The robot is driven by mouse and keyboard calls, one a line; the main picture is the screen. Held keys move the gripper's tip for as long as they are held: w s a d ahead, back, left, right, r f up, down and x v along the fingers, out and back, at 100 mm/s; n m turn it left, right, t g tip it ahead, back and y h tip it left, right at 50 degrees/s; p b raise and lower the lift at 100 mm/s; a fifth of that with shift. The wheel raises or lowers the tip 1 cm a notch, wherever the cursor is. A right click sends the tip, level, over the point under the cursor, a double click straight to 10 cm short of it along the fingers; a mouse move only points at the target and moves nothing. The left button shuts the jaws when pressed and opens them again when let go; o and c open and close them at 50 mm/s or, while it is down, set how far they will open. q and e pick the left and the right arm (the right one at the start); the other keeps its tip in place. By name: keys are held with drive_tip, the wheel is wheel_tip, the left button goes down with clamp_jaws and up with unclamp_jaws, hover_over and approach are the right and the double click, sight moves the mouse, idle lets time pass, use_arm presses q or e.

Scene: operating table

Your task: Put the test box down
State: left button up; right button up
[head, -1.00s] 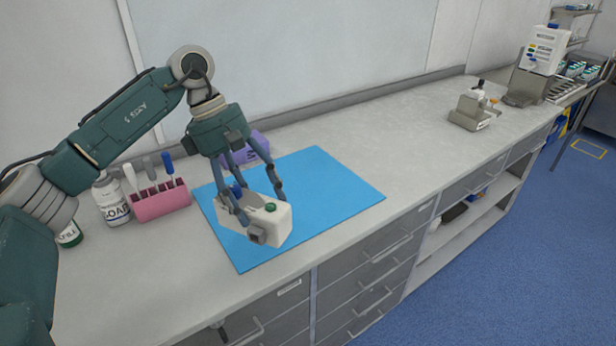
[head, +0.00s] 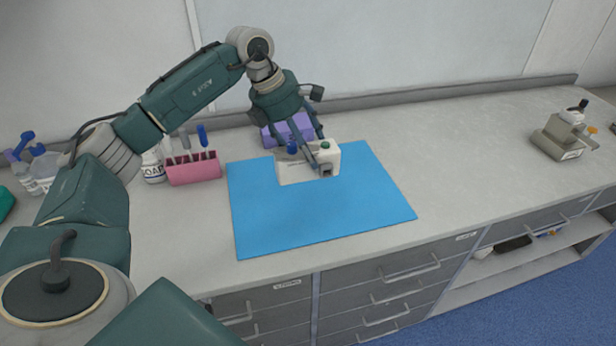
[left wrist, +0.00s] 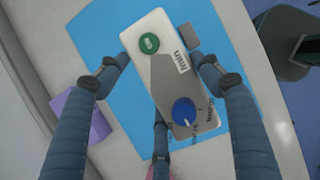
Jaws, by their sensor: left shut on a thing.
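The test box (head: 292,171) is a white box with a grey panel, a green button and a blue knob. My left gripper (head: 315,152) is shut on it, with fingers on both sides. The box is over the back edge of the blue mat (head: 300,220); I cannot tell whether it touches the mat. In the left wrist view the test box (left wrist: 168,75) sits between the fingers of the left gripper (left wrist: 160,70), with the mat (left wrist: 98,35) beneath. My right gripper is not in view.
A purple box (head: 290,128) stands just behind the mat. A pink rack (head: 193,170) with tools and a white soap bottle (head: 152,168) stand left of it. A grey-white device (head: 563,137) is far right.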

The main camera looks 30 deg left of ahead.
sight(307, 168)
use_arm(q)
drive_tip(key=f, duration=0.2)
drive_tip(key=f+p, duration=0.1)
drive_tip(key=f, duration=0.2)
drive_tip(key=shift+w+d+f, duration=0.15)
drive_tip(key=shift+d, duration=0.05)
drive_tip(key=shift+f, duration=0.65)
wheel_tip(307, 168, down, 3)
drive_tip(key=shift+f+p, duration=0.2)
drive_tip(key=shift+p, duration=0.4)
drive_tip(key=shift+f, duration=0.25)
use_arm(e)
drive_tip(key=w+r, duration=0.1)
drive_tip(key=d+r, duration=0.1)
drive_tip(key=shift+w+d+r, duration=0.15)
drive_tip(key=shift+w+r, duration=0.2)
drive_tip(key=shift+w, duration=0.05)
use_arm(q)
drive_tip(key=shift+f, duration=0.2)
drive_tip(key=o, duration=1.6)
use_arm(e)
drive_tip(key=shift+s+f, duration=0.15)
